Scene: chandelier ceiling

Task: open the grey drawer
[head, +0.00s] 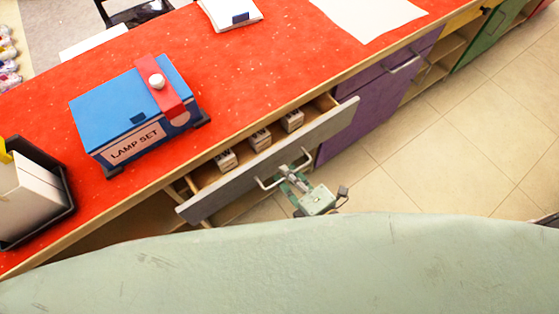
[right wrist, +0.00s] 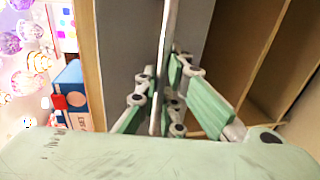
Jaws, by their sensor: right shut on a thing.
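The grey drawer (head: 215,200) is pulled out from under the red counter, and several small white boxes (head: 260,139) show inside it. Its front carries a metal bar handle (head: 262,184). My right gripper (head: 290,175) is at the handle and shut on it. In the right wrist view the handle (right wrist: 164,50) runs between the green fingers of my right gripper (right wrist: 155,100), in front of the grey drawer front (right wrist: 185,25). My left gripper does not show in either view.
A blue lamp set box (head: 110,110) stands on the red counter (head: 230,75), with a black tray (head: 65,195) at the left. A purple cabinet door (head: 350,125) is right of the drawer. Tiled floor (head: 440,150) is clear at the right.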

